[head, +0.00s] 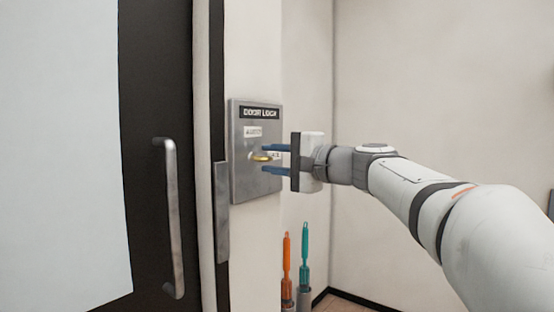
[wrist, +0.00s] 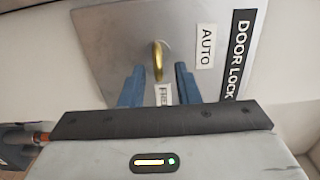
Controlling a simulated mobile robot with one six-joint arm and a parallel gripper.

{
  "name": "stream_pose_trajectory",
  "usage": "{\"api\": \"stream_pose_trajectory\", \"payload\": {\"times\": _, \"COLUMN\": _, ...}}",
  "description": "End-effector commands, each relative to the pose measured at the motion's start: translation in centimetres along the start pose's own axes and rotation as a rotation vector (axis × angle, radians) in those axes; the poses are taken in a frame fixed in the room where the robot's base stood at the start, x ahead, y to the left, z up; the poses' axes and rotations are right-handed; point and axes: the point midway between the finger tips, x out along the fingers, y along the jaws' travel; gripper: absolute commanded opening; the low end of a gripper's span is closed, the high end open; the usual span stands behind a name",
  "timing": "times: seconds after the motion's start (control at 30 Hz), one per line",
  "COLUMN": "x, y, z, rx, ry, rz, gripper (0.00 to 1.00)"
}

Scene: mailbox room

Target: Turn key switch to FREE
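The key switch is on a grey metal lock panel (head: 243,177) headed DOOR LOCK. Its brass key (head: 261,157) also shows in the wrist view (wrist: 158,60). The key lies roughly level on the panel, its long axis in line with the FREE label (wrist: 164,94). The AUTO label (wrist: 206,45) is above the key on the panel. My gripper (head: 274,159) is open, its blue fingers one above the other in the head view. The fingertips are either side of the key, with gaps visible in the wrist view. Contact with the panel cannot be told.
A dark door with a metal pull handle (head: 173,218) stands left of the panel. An orange-handled tool (head: 287,250) and a teal-handled tool (head: 304,252) stand below my gripper. A bare wall (head: 440,80) is to the right.

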Motion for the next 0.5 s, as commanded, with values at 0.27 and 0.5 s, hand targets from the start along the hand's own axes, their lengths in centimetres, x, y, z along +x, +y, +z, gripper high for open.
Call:
{"api": "stream_pose_trajectory", "payload": {"times": 0.27, "x": -2.4, "y": -0.1, "z": -0.1, "rx": -0.001, "ry": 0.005, "rz": 0.000, "gripper": 0.29}}
{"api": "stream_pose_trajectory", "payload": {"times": 0.5, "x": -6.4, "y": 0.0, "z": -0.1, "rx": 0.000, "ry": 0.004, "rz": 0.000, "gripper": 0.29}}
